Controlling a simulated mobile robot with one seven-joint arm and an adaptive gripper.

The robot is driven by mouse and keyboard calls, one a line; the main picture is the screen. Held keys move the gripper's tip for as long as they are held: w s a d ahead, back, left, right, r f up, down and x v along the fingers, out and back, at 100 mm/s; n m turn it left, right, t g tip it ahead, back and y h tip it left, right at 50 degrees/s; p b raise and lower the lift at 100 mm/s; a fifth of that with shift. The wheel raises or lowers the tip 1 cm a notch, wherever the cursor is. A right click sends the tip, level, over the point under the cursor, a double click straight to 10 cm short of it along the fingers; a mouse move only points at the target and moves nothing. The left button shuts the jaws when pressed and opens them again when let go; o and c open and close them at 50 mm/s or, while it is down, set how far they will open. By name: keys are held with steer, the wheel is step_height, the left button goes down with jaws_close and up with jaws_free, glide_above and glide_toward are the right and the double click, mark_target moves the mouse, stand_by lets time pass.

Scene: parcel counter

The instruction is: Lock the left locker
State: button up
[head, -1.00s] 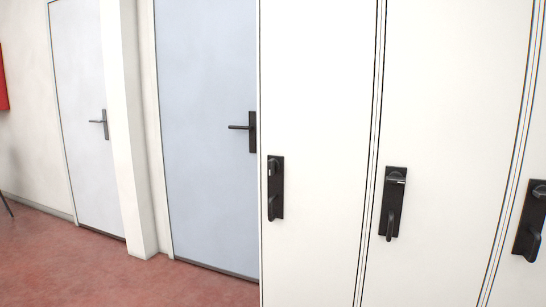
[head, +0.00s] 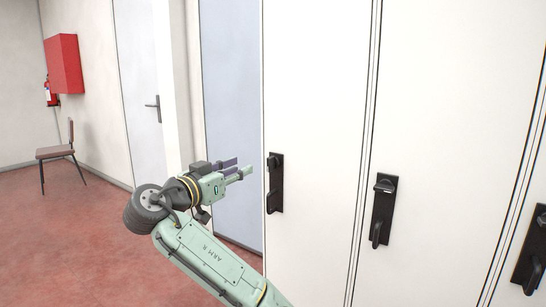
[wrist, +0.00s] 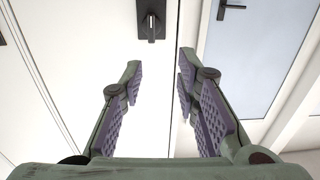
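The left locker (head: 318,95) is a tall white door. Its black handle plate (head: 276,184) has a small turn knob at the top and a lever hanging down along the plate below. My gripper (head: 246,165), on the green arm, is just left of the plate, at about knob height, and apart from it. In the wrist view my gripper (wrist: 160,64) is open and empty, its purple pads wide apart. The plate (wrist: 143,14) shows at the top there, beyond the fingertips, with its knob (wrist: 151,28) looking upright. The lever is cut off in that view.
More white lockers with black handles stand to the right, such as the middle handle (head: 382,208). A blue-grey door (head: 232,90) is behind my gripper. A red wall box (head: 64,63) and a chair (head: 58,152) are far left. The red floor between is clear.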

mark_target(268, 159)
steer(key=shift+h, duration=0.3)
steer(key=p+x, duration=0.1)
steer(key=x, duration=0.2)
steer(key=p+x, duration=0.1)
steer(key=x, duration=0.3)
steer(key=p+x, duration=0.1)
steer(key=x, duration=0.3)
steer(key=shift+s+d+f+p, duration=0.15)
steer(key=shift+d+f+p, duration=0.15)
steer(key=shift+d, duration=0.25)
jaws_close()
